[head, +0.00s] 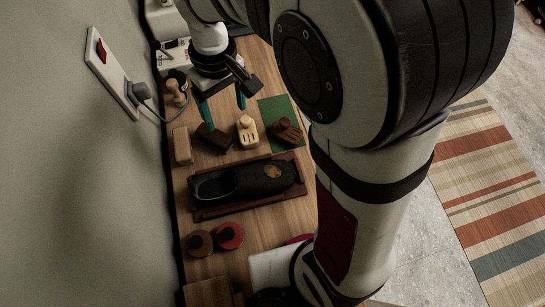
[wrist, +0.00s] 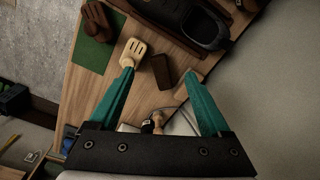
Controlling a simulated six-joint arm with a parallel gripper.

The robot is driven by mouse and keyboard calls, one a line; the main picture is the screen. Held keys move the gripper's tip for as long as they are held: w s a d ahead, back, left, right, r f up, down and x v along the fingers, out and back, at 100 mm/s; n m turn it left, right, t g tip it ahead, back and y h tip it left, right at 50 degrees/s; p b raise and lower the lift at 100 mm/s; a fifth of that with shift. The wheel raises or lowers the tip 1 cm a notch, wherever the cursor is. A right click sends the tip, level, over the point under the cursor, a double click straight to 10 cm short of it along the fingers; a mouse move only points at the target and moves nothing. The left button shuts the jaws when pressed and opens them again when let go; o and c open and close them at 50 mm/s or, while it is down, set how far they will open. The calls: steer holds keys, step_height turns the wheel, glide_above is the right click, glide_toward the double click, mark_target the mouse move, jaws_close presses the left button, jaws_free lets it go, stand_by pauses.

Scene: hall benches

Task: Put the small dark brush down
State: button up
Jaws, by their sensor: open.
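The small dark brush (head: 287,132), brown with a slotted body, lies on a green mat (head: 272,108) at the right edge of the bench. It also shows at the top left of the wrist view (wrist: 97,22), still on the green mat (wrist: 88,54). My gripper (head: 223,112) has teal fingers, spread open with nothing between them. It is above the bench, to the left of the mat and apart from the brush. In the wrist view, my gripper (wrist: 158,73) points toward a plain dark brown block (wrist: 161,71); the gap to it is hard to judge.
A pale slotted brush (head: 247,132) lies between the dark block and the mat. A pale block (head: 182,145) is by the wall. A socket and cable (head: 143,91) are at left.

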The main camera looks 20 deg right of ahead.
steer(key=s+d+r+m, duration=0.1)
steer(key=s+d+m, duration=0.2)
steer(key=s, duration=0.6)
steer(key=s+d+r+m+y, duration=0.1)
steer(key=s+d+m, duration=0.2)
steer(key=s+m, duration=0.4)
steer(key=s, duration=0.3)
steer(key=shift+s+r+m, duration=0.3)
steer(key=shift+r, duration=0.05)
steer(key=shift+o, duration=0.5)
steer(key=shift+w, duration=0.1)
steer(key=n+t, duration=0.1)
steer(key=n, duration=1.3)
glide_above(213, 134)
steer(key=s+d, duration=0.1)
step_height(213, 134, down, 4)
steer(key=shift+n, duration=0.3)
steer(key=f, duration=1)
steer(key=w+a+f, duration=0.1)
steer(key=f, duration=0.5)
steer(key=shift+f, duration=0.25)
